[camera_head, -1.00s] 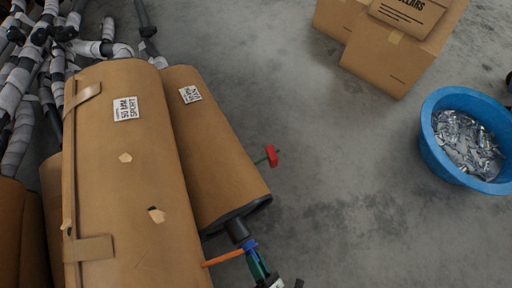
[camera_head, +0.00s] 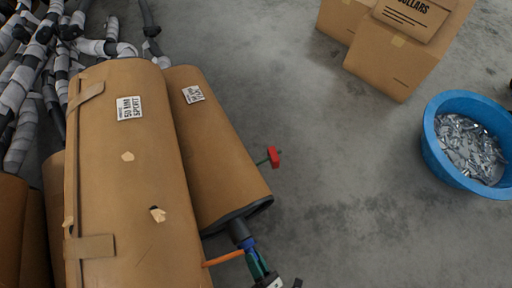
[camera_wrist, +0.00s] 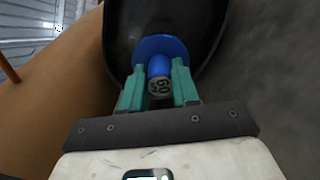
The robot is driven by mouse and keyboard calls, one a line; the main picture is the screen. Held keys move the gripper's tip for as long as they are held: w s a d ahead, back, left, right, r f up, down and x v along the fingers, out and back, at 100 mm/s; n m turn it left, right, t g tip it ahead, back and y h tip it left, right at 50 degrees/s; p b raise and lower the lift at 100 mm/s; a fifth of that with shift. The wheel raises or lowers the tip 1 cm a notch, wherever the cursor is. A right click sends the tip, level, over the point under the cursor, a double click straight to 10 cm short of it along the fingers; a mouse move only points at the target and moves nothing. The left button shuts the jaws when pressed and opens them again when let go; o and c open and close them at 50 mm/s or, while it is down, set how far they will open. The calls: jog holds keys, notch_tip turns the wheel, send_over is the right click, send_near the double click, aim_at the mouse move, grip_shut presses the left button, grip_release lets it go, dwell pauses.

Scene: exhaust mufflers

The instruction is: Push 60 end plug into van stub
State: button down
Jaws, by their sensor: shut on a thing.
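The blue end plug (camera_head: 249,243), marked 60 on its round end in the wrist view (camera_wrist: 160,86), is held between the teal fingers of my gripper (camera_wrist: 158,80). My gripper also shows at the bottom of the head view (camera_head: 262,268). The dark stub (camera_head: 238,230) sticks out of the end of the rear wrapped muffler (camera_head: 213,150). The plug is lined up at the stub's mouth. In the wrist view its wide flange hides the stub, so I cannot tell how deep it sits. The muffler's label is too small to read surely.
A larger wrapped muffler (camera_head: 130,180) lies to the left, with an orange rod (camera_head: 225,257) beside my gripper. A red-headed green piece (camera_head: 273,157) projects from the rear muffler's right side. Cardboard boxes (camera_head: 385,65) and a blue tub (camera_head: 435,150) stand on otherwise clear floor.

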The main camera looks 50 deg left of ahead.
jog(key=shift+x, duration=1.05)
jog(key=c, duration=0.8)
grip_release()
jog(key=p+v, duration=0.1)
jog(key=v, duration=0.9)
jog(key=shift+s+d, duration=0.15)
jog(key=shift+d, duration=0.2)
